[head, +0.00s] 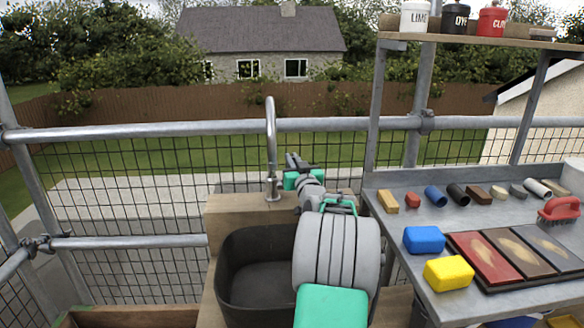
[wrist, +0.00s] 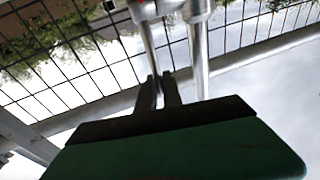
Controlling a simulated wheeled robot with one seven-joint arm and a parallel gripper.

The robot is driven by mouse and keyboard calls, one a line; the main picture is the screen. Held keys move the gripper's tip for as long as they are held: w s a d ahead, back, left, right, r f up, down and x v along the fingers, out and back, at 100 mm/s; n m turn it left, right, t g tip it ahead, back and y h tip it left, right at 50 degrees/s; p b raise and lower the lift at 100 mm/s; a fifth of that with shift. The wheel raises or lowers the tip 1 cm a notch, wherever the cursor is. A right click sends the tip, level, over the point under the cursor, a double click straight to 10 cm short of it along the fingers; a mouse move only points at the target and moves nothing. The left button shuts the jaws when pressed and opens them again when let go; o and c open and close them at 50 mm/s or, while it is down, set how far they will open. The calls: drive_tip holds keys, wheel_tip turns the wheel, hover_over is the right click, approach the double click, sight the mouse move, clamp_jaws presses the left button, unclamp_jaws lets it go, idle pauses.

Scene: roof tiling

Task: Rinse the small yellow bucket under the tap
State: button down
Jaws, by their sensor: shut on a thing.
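The metal tap (head: 271,140) stands upright behind the dark sink (head: 226,290). In the wrist view the tap's pipe (wrist: 200,65) shows beside a thin metal lever (wrist: 149,42). My gripper (head: 291,160) is at the tap's right side in the head view. In the wrist view my gripper's two dark fingers (wrist: 160,90) are shut on the lever. I cannot make out a small yellow bucket. My arm hides the right part of the sink. I cannot tell whether water is running.
The bench on the right holds a blue block (head: 424,240), a yellow block (head: 449,273), a red brush (head: 559,210), colour panels (head: 484,268) and several small pieces. Labelled pots (head: 491,20) stand on the shelf above. Scaffold rails (head: 130,130) and mesh run behind the sink.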

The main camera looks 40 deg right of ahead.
drive_tip(key=c, duration=1.5)
unclamp_jaws()
drive_tip(key=v, duration=0.7)
drive_tip(key=shift+s+a, duration=0.15)
drive_tip(key=shift+s, duration=0.25)
